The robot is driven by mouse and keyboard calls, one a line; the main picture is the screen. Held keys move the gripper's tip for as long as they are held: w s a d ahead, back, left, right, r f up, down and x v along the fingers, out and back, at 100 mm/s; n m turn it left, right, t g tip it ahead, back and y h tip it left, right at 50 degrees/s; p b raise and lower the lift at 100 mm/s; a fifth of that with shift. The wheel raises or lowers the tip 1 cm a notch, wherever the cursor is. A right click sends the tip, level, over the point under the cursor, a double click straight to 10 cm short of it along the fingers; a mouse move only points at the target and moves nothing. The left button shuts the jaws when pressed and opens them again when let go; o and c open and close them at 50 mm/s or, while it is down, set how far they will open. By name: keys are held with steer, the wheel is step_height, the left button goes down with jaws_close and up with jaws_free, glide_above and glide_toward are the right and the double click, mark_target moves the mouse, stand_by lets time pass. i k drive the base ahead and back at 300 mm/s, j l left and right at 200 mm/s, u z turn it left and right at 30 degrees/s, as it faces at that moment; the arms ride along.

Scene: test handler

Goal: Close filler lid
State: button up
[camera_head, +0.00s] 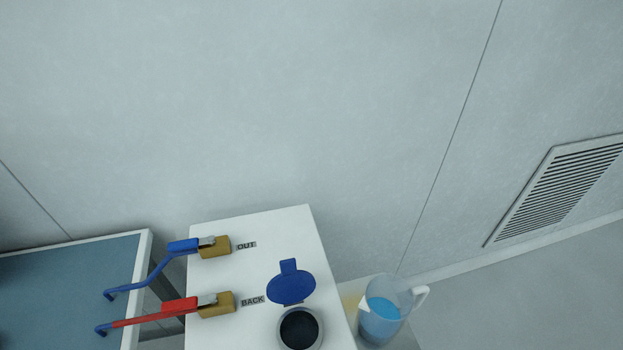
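The filler lid (291,288) is a blue round cap with a small tab at its far edge. It stands open behind the filler opening (299,330), a dark round hole with a grey rim. The opening is on the top of a white box-shaped unit (270,230), near the bottom edge of the view. The opening is uncovered. My gripper is not in view.
Two brass valves with a blue handle (150,272) and a red handle (155,313) stick out left, labelled OUT and BACK. A clear jug (385,308) with blue liquid stands right of the unit. A blue-topped table (70,290) is at left. A wall rises behind.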

mark_target(289, 288)
steer(key=l+z, duration=0.1)
steer(key=l, duration=0.65)
steer(key=i+l+z, duration=0.1)
steer(key=i+l, duration=0.2)
steer(key=i, duration=0.15)
